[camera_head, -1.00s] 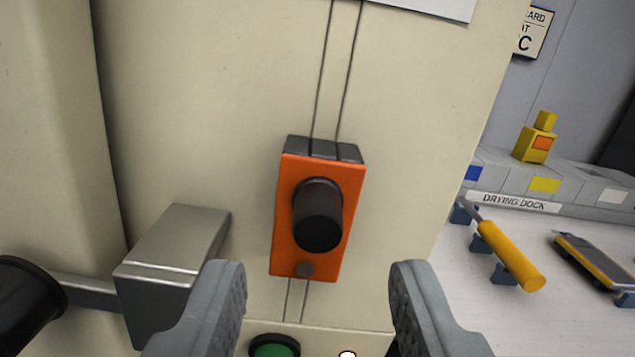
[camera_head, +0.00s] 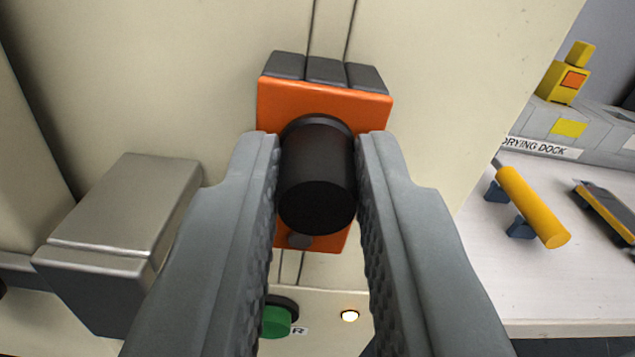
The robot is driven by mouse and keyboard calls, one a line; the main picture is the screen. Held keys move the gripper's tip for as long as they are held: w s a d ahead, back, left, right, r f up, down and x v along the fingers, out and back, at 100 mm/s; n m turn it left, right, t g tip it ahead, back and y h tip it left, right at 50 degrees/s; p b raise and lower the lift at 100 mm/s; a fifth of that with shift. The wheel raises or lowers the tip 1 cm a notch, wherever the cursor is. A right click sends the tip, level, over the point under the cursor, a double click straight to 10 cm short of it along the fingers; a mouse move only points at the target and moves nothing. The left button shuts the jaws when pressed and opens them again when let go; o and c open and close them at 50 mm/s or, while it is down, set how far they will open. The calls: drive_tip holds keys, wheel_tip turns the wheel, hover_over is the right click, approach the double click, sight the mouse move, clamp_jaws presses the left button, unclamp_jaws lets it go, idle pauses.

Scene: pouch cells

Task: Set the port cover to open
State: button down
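An orange block (camera_head: 325,100) with a dark grey top sits on the cream upright panel, on two thin vertical dark lines; it looks like the port cover. A black round knob (camera_head: 317,180) sticks out from its front. My gripper (camera_head: 318,150) has one grey finger on each side of the knob, pressed close against it, and is shut on it. The fingers hide parts of the block's sides. A small grey round spot (camera_head: 299,241) shows below the knob. The lines continue above and below the block.
A grey metal box-shaped handle mount (camera_head: 125,215) sticks out left of my gripper. On the right, a white bench (camera_head: 520,290) holds a yellow-handled tool (camera_head: 533,205) and the drying dock (camera_head: 600,125).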

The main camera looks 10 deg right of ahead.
drive_tip(key=shift+d, duration=0.1)
drive_tip(key=d+f+m, duration=0.4)
drive_tip(key=m, duration=1.4)
drive_tip(key=shift+d+f, duration=0.2)
drive_tip(key=shift+f, duration=0.15)
idle(0.6)
drive_tip(key=c, duration=1.3)
unclamp_jaws()
